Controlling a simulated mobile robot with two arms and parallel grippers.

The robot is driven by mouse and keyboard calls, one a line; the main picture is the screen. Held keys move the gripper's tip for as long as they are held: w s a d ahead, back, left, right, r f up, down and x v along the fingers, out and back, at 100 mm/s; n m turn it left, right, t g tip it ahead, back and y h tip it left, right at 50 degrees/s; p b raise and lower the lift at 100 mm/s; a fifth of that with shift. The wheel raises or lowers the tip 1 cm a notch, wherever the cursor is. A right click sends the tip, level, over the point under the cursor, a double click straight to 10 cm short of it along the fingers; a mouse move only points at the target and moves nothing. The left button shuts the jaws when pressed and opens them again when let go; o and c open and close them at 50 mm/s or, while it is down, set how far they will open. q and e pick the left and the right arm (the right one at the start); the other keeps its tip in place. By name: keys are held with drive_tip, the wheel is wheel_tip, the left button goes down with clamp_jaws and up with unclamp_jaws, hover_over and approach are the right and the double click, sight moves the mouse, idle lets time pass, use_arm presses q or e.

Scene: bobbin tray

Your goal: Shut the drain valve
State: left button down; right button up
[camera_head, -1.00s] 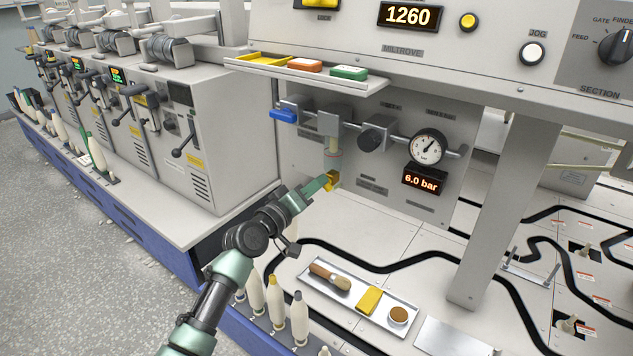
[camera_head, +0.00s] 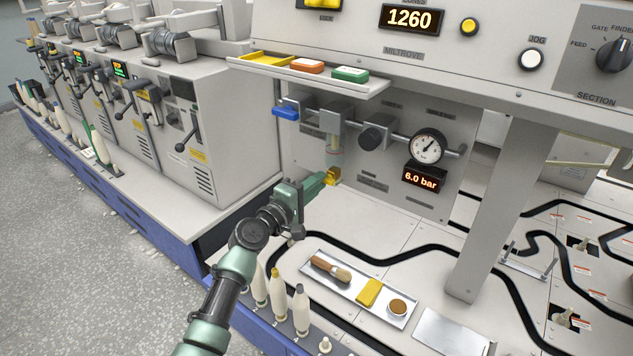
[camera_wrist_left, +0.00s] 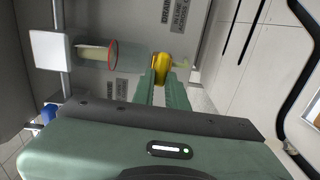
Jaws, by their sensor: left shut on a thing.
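The drain valve is a small yellow handle (camera_head: 333,174) under the clear filter bowl (camera_head: 335,143) on the grey air panel. My left gripper (camera_head: 328,178) reaches up to it from the lower left and is shut on it. In the left wrist view the yellow handle (camera_wrist_left: 160,67) sits between the two green fingertips (camera_wrist_left: 162,76), which partly cover it. A plate with "DRAIN" lettering (camera_wrist_left: 176,14) is behind it. The exact angle of the handle is hard to tell. My right gripper is not in view.
A blue handle (camera_head: 285,112), a black knob (camera_head: 374,137), a gauge (camera_head: 427,146) and a 6.0 bar display (camera_head: 421,179) are on the same panel. A tray (camera_head: 345,291) with a brush lies below. A grey post (camera_head: 495,210) stands to the right.

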use_arm(q)
drive_tip(key=shift+f, duration=0.15)
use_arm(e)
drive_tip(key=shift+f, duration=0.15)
use_arm(q)
drive_tip(key=c, duration=1.4)
unclamp_jaws()
drive_tip(key=shift+c, duration=0.2)
drive_tip(key=p+v, duration=0.1)
drive_tip(key=v, duration=0.7)
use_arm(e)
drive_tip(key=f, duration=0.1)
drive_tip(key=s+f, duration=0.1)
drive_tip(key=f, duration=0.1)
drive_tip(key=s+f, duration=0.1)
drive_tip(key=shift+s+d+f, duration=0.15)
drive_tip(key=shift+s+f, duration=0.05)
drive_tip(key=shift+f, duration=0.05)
use_arm(q)
drive_tip(key=shift+w, duration=0.1)
